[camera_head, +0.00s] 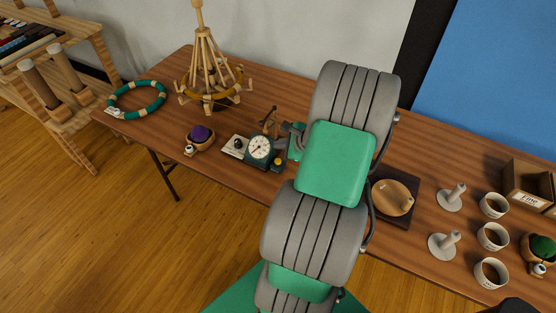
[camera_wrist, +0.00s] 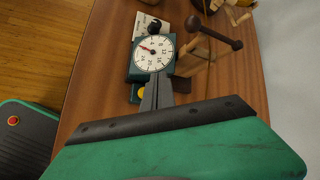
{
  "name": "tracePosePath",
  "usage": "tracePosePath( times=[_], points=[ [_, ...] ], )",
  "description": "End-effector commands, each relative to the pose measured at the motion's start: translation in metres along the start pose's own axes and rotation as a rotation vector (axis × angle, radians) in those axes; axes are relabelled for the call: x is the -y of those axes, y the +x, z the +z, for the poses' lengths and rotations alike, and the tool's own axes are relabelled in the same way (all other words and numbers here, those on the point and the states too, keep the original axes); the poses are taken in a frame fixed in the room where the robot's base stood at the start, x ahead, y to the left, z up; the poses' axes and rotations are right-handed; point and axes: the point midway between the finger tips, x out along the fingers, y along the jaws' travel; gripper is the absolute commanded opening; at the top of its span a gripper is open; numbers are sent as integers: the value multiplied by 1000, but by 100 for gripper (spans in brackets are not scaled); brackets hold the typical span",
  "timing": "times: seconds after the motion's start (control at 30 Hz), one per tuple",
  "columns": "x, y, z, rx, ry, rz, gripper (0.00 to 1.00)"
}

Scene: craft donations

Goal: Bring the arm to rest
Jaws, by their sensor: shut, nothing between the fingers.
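My arm reaches over the wooden table (camera_head: 215,125), with its grey and green links across the middle of the head view. My gripper (camera_wrist: 158,82) is shut and empty in the wrist view. Its fingertips appear just in front of a dark teal device with a round white dial (camera_head: 259,149), which also shows in the wrist view (camera_wrist: 153,52). I cannot tell whether they touch it. In the head view my arm hides most of the gripper.
A wooden stand with pegs (camera_head: 206,62), a green-and-beige ring (camera_head: 137,98) and a bowl with a purple item (camera_head: 200,138) are on the left. On the right are a dark board with a wooden disc (camera_head: 395,197), white peg stands (camera_head: 452,197), several cups (camera_head: 493,205) and a labelled box (camera_head: 527,184).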

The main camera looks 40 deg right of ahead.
Motion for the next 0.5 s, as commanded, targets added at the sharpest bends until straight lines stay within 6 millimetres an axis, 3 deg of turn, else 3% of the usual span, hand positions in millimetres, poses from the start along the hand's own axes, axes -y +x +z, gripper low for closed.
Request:
tracePosePath(
  times=[0.33,0.43,0.5],
  points=[
    [0,0,0,0,-36,0,0],
    [-7,0,1,6,-203,29,0],
    [-25,-1,-4,11,-383,103,0]
  ],
)
